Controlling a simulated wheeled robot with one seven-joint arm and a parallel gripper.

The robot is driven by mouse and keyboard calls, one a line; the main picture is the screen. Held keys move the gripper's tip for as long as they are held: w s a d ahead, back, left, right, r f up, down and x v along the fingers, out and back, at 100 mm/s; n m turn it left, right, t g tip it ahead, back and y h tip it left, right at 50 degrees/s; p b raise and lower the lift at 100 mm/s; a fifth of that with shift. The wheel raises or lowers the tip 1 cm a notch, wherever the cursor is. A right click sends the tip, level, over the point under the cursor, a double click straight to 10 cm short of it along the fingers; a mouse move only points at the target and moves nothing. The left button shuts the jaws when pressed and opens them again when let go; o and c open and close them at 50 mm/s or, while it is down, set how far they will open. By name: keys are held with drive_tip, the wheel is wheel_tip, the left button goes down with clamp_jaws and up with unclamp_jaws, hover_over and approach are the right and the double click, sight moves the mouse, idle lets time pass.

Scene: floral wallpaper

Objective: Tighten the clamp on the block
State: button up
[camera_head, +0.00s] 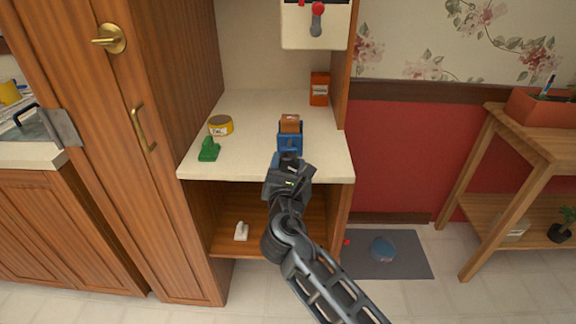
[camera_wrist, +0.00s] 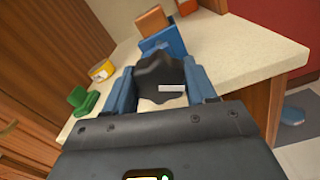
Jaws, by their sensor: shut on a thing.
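A blue clamp (camera_head: 290,141) stands near the front edge of the cream countertop (camera_head: 255,120). A brown block (camera_head: 290,123) sits at the top of the clamp, and the block also shows in the wrist view (camera_wrist: 151,21). The clamp's blue body (camera_wrist: 163,43) shows there just below the block. My gripper (camera_head: 289,163) is in front of the clamp, shut on a dark lobed knob (camera_wrist: 162,78). The knob is between the two blue fingers. My gripper hides the lower front of the clamp in the head view.
A yellow tape roll (camera_head: 220,125) and a green object (camera_head: 209,149) stand to the left on the countertop. An orange box (camera_head: 320,88) stands at the back right. A wooden side wall bounds the niche on the left. The countertop's middle is clear.

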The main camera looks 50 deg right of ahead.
drive_tip(key=m+b, duration=0.2)
drive_tip(key=m, duration=0.2)
drive_tip(key=shift+f+m, duration=0.1)
drive_tip(key=shift+m, duration=0.3)
drive_tip(key=shift+m+b, duration=1.15)
drive_tip(key=shift+m, duration=0.65)
drive_tip(key=shift+a, duration=0.1)
drive_tip(key=o, duration=1)
drive_tip(key=v, duration=0.7)
drive_tip(key=shift+s+a+b, duration=0.2)
drive_tip(key=shift+a+b, duration=0.1)
drive_tip(key=shift+b, duration=0.1)
